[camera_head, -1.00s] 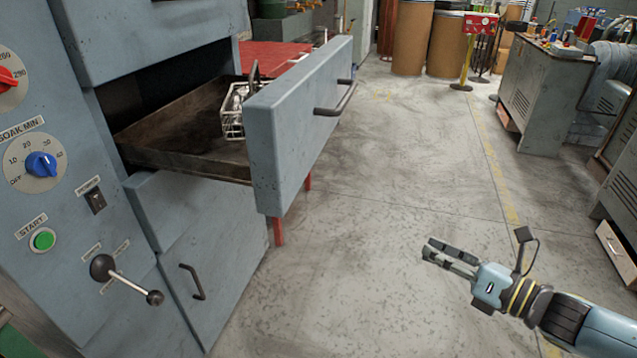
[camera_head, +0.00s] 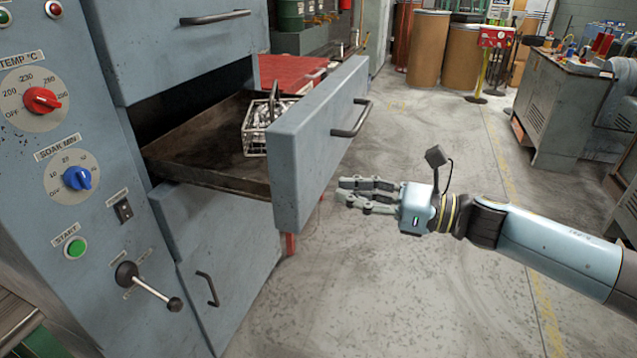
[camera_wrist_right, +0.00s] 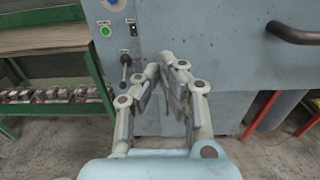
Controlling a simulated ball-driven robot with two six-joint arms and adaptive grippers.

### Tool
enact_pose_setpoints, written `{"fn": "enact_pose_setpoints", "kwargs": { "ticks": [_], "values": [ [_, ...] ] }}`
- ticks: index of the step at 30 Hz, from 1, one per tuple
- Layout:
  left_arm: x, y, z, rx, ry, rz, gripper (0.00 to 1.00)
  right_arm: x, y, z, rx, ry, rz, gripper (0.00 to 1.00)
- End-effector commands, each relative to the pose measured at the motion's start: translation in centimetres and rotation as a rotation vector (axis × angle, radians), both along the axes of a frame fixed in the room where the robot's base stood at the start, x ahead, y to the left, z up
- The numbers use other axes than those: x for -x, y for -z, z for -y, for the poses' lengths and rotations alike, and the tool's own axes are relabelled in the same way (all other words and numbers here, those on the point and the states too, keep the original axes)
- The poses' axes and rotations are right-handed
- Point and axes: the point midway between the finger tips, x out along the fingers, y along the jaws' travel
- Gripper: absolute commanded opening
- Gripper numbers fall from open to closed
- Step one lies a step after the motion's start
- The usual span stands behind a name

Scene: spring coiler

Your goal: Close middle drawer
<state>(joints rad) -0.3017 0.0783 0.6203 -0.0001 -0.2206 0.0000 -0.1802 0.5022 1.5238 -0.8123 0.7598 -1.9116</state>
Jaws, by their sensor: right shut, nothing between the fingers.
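The middle drawer (camera_head: 312,150) of the blue-grey oven cabinet is pulled well out. Its front panel carries a dark bar handle (camera_head: 352,120). A wire basket (camera_head: 256,137) of metal parts sits inside the drawer. My right gripper (camera_head: 340,192) is shut and empty, just to the right of the drawer front's lower part; I cannot tell if it touches. In the right wrist view the fingers (camera_wrist_right: 168,62) come together in front of the cabinet face, and the handle (camera_wrist_right: 292,33) shows at upper right. My left gripper is out of view.
A closed upper drawer (camera_head: 180,45) is above, and a lower door (camera_head: 225,265) with its own handle is below. A lever with a ball end (camera_head: 150,287) sticks out at the lower left. The floor (camera_head: 400,310) to the right is clear.

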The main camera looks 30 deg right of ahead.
Motion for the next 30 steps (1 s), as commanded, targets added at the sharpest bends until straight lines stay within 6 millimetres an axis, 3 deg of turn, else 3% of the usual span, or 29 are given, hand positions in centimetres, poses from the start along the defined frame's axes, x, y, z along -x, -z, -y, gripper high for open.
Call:
{"fn": "enact_pose_setpoints", "kwargs": {
  "ticks": [3,9,30],
  "values": [
    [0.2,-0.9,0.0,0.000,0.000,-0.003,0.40,-1.9,-0.4,-1.6,-0.005,0.002,0.001,0.00],
    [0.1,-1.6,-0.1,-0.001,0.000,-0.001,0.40,-3.7,-0.2,-3.2,-0.002,0.001,-0.001,0.00],
    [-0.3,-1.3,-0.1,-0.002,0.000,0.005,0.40,-5.1,0.1,-4.3,-0.002,0.001,0.001,0.00]
  ]
}}
